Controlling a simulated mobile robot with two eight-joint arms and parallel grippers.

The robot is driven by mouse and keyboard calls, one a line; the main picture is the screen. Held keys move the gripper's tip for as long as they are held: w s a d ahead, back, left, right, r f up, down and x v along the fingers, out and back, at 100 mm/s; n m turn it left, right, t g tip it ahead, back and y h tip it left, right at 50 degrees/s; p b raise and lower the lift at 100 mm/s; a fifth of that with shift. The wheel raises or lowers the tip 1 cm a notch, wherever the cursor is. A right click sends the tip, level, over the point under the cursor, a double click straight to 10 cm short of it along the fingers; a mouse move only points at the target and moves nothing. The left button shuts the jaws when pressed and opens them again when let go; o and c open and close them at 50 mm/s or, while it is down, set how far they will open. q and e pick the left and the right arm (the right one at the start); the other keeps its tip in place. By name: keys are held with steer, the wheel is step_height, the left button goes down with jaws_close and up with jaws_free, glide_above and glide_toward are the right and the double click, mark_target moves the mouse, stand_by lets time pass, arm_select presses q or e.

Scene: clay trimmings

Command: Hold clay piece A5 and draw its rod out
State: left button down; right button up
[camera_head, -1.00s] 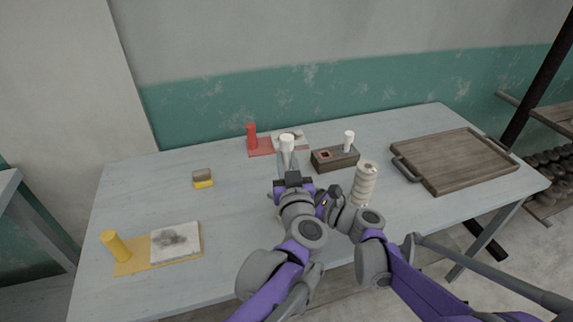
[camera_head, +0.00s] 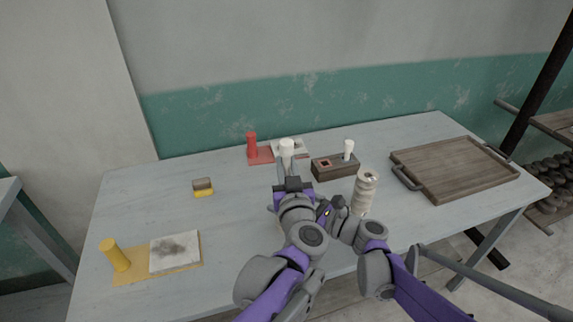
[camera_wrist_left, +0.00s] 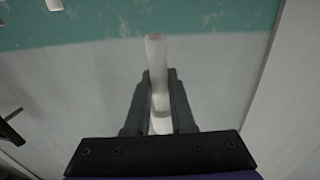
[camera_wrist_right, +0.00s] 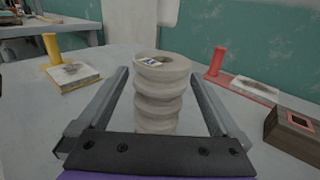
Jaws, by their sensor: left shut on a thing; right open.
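A ribbed pale clay piece (camera_wrist_right: 162,98) with a small label on its top stands upright between the fingers of my right gripper (camera_wrist_right: 158,74) in the right wrist view. The label is too small to read. The right fingers are open, one on each side of the clay. My left gripper (camera_head: 287,166) is shut on a white rod (camera_head: 287,146) with a wider head; the rod also shows between the fingers in the left wrist view (camera_wrist_left: 156,52). My arms hide the labelled clay piece and the rod's lower end in the head view.
Another ribbed clay piece (camera_head: 364,192) stands right of my arms. Behind it is a dark block (camera_head: 333,168) with a white-headed rod (camera_head: 348,149). A wooden tray (camera_head: 452,192) lies at right, red (camera_head: 251,146) and yellow (camera_head: 115,254) posts at left, and a sponge (camera_head: 203,188).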

steer(key=v, duration=1.1)
steer(key=shift+s+d+f, duration=0.1)
steer(key=shift+s+d, duration=0.1)
steer(key=shift+d, duration=0.05)
